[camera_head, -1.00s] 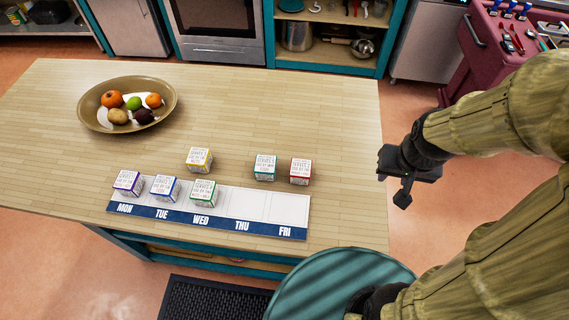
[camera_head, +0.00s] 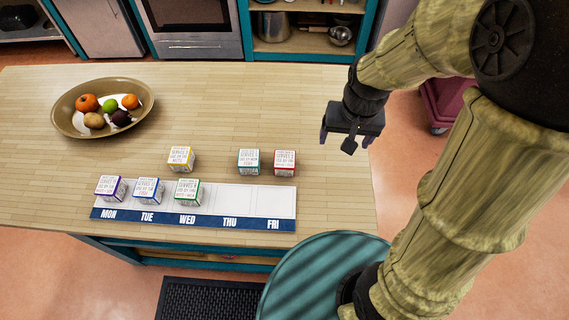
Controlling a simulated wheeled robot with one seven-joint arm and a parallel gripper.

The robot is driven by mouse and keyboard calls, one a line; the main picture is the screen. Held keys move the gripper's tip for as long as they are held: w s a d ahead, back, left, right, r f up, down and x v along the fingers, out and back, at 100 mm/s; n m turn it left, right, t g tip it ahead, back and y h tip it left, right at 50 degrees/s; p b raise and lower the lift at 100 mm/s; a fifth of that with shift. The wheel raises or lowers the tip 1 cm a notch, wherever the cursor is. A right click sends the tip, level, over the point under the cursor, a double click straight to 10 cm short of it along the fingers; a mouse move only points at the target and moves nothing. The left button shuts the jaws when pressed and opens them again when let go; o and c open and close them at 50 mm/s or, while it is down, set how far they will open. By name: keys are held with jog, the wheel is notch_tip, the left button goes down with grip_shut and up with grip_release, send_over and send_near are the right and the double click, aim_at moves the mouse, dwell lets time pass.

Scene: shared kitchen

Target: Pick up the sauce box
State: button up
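Several small white boxes with coloured edges and small print are on the wooden counter (camera_head: 240,100); I cannot tell from the print which is the sauce box. A purple-edged box (camera_head: 110,188), a blue-edged box (camera_head: 148,190) and a green-edged box (camera_head: 187,192) stand on the MON, TUE and WED places of the day board (camera_head: 230,200). A yellow-edged box (camera_head: 181,158), a teal-edged box (camera_head: 249,161) and a red-edged box (camera_head: 284,162) stand behind the board. My gripper (camera_head: 345,141) is above the counter's right side, right of the red-edged box, with its fingers apart and empty.
THU and FRI on the board are bare. An oval bowl (camera_head: 65,122) of fruit and vegetables stands at the counter's back left. A round teal striped top (camera_head: 315,275) is in front of the counter's right end. The counter's middle is clear.

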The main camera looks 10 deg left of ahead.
jog(key=g, duration=0.2)
send_over(285, 158)
jog(key=shift+a+n+b, duration=0.15)
jog(key=shift+n+b, duration=0.15)
jog(key=shift+b, duration=0.05)
jog(key=shift+s+f, duration=0.1)
jog(key=shift+f, duration=0.1)
notch_tip(285, 158, down, 12)
jog(key=shift+p, duration=0.35)
jog(key=shift+f+p, duration=0.4)
jog(key=shift+f, duration=2.2)
